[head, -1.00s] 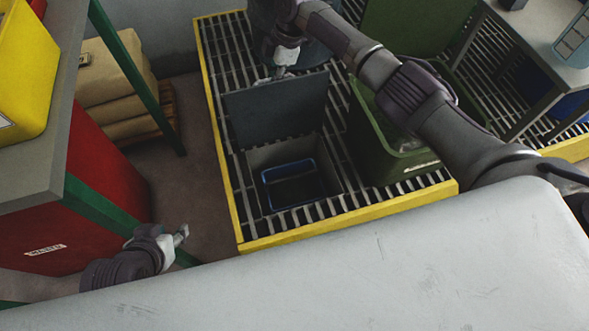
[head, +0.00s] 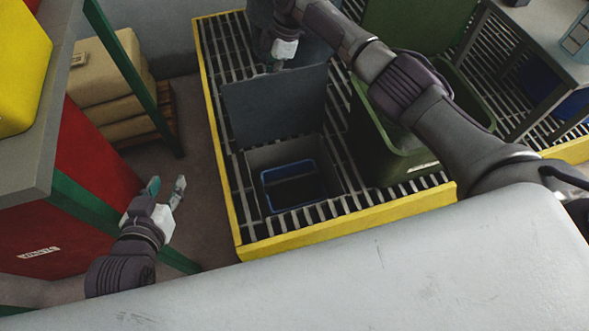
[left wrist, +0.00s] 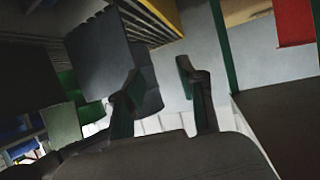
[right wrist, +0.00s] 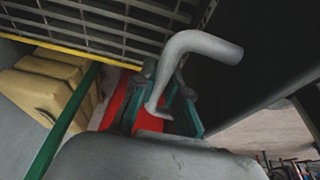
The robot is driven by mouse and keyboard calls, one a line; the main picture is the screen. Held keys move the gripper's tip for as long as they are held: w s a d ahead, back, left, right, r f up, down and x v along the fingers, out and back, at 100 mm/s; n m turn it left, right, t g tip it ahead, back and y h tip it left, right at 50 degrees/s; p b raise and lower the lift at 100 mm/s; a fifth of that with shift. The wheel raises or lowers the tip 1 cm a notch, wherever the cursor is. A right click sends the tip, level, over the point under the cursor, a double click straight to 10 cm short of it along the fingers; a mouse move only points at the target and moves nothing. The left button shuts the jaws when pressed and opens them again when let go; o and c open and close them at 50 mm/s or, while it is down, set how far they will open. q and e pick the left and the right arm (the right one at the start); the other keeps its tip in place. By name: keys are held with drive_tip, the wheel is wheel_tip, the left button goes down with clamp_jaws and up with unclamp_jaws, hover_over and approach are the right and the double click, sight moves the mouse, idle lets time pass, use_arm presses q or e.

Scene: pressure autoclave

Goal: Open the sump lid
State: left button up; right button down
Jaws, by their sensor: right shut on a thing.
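The sump lid (head: 275,108) is a dark grey plate standing raised at the back edge of a square sump opening (head: 262,157) in the grating. A blue-rimmed bin (head: 290,166) shows inside the opening. My right gripper (head: 276,67) is at the lid's top edge. In the right wrist view, its teal fingers (right wrist: 160,108) are shut around a bent grey handle (right wrist: 205,46), with a dark surface beside it. My left gripper (head: 166,187) is empty, with its fingers apart, left of the yellow-edged platform. Its spread fingers also show in the left wrist view (left wrist: 160,98).
A green bin (head: 405,168) stands on the grating right of the opening. A yellow rim (head: 350,222) edges the platform. A table with a green leg (head: 128,75), a red cabinet (head: 40,235) and stacked tan sacks (head: 112,85) lie left. A grey bench (head: 530,40) stands right.

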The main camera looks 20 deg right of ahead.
drive_tip(key=shift+w+a+f+b, duration=0.1)
drive_tip(key=shift+w+a+b, duration=0.1)
drive_tip(key=shift+b, duration=0.15)
use_arm(q)
wheel_tip(320, 180, up, 10)
drive_tip(key=w+d+t+h+b, duration=0.1)
drive_tip(key=w+d+t+h, duration=0.1)
drive_tip(key=t, duration=0.4)
drive_tip(key=shift+w+d+t+b, duration=0.15)
drive_tip(key=shift+w+t+b, duration=0.2)
drive_tip(key=shift+w, duration=0.1)
use_arm(e)
drive_tip(key=shift+w, duration=0.45)
drive_tip(key=c, duration=1.3)
unclamp_jaws()
drive_tip(key=shift+d, duration=0.1)
